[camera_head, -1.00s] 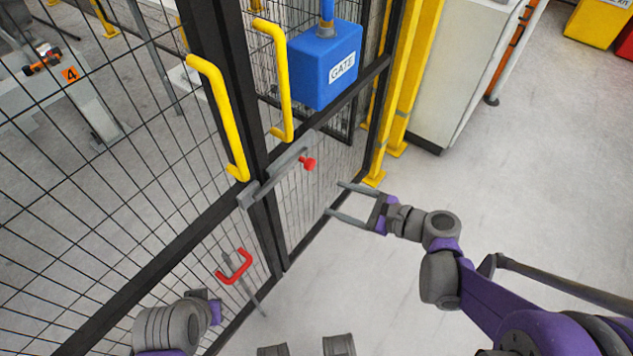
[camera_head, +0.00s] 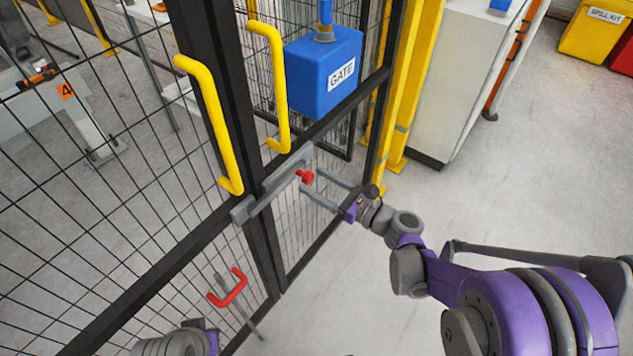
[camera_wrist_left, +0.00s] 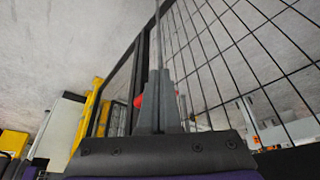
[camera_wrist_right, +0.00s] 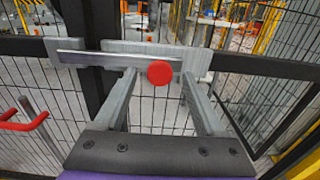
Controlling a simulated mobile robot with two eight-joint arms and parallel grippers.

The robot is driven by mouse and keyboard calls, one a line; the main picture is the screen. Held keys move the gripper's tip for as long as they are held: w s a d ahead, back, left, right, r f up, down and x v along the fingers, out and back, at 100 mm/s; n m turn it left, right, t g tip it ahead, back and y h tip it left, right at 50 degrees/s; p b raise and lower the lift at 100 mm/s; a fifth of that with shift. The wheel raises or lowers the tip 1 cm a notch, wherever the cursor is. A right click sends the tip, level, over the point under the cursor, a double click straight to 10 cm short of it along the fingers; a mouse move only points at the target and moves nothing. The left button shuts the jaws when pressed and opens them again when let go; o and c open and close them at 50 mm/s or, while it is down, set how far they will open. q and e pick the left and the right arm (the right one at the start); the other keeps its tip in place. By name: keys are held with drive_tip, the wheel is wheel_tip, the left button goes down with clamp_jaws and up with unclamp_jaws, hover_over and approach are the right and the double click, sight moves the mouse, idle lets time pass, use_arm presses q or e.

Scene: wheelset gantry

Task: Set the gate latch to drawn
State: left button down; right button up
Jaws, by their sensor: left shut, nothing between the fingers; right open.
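The gate latch is a grey sliding bar (camera_head: 268,193) lying across the black posts below the yellow handles, with a red knob (camera_head: 305,176) near its right end. In the right wrist view the bar (camera_wrist_right: 105,58) reaches left over the post into a bracket, and the round red knob (camera_wrist_right: 160,72) appears between my fingertips. My right gripper (camera_head: 311,181) is open at the knob; contact cannot be told. My left gripper (camera_wrist_left: 160,85) is shut and empty in the left wrist view; in the head view only its wrist shows at the bottom edge.
Two yellow handles (camera_head: 212,125) stand out from the mesh gate above the latch. A blue GATE box (camera_head: 324,75) hangs above right. A red-handled rod (camera_head: 230,290) is low on the gate. Open floor lies to the right.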

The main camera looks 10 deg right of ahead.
drive_tip(key=shift+w+a, duration=0.2)
drive_tip(key=shift+a, duration=0.05)
clamp_jaws()
idle(1.4)
